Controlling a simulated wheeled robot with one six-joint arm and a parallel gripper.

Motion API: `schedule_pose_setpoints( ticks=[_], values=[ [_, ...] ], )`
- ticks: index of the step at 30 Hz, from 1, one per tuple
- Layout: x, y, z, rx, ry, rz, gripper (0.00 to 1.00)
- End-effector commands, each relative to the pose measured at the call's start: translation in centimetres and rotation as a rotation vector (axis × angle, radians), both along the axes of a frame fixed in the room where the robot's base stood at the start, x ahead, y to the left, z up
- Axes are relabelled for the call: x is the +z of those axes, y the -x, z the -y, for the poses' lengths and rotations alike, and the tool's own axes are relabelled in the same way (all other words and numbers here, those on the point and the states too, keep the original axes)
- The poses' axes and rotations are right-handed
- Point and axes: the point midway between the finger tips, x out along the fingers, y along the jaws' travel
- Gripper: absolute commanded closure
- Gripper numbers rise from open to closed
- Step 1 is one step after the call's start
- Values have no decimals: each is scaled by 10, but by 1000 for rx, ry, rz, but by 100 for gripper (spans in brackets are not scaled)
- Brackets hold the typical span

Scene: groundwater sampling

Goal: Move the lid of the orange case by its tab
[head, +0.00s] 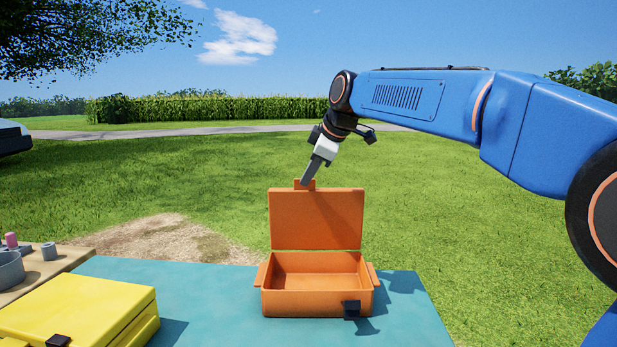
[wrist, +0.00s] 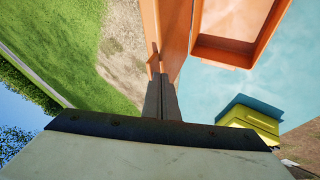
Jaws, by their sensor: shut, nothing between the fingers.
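The orange case (head: 318,303) stands on the blue-green mat, empty inside, with a dark latch on its front. It also shows in the wrist view (wrist: 222,56). Its lid (head: 316,220) stands upright at the back. The lid's tab (head: 298,184) sticks up from the left part of its top edge. My gripper (head: 306,182) is at the tab, reaching down from above. In the wrist view its shut fingers (wrist: 161,82) are beside the lid's edge (wrist: 172,35). Whether they touch the tab, I cannot tell.
A closed yellow case (head: 85,308) sits at the front left of the blue-green mat (head: 415,310). A wooden surface with a grey pot (head: 10,270) and a small grey cup (head: 48,251) is at far left. The mat right of the orange case is clear.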

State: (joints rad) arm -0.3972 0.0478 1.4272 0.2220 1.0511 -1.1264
Motion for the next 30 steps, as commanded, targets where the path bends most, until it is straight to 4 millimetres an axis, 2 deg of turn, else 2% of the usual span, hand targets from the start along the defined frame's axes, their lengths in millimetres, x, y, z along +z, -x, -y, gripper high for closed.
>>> schedule_pose_setpoints(
  ticks=[8, 15, 30],
  values=[
    [1, -29, -1, -2, 3, -93, 100],
    [2, -51, -1, 0, 2, -103, 100],
    [2, -54, -2, 0, 2, -102, 100]
  ],
)
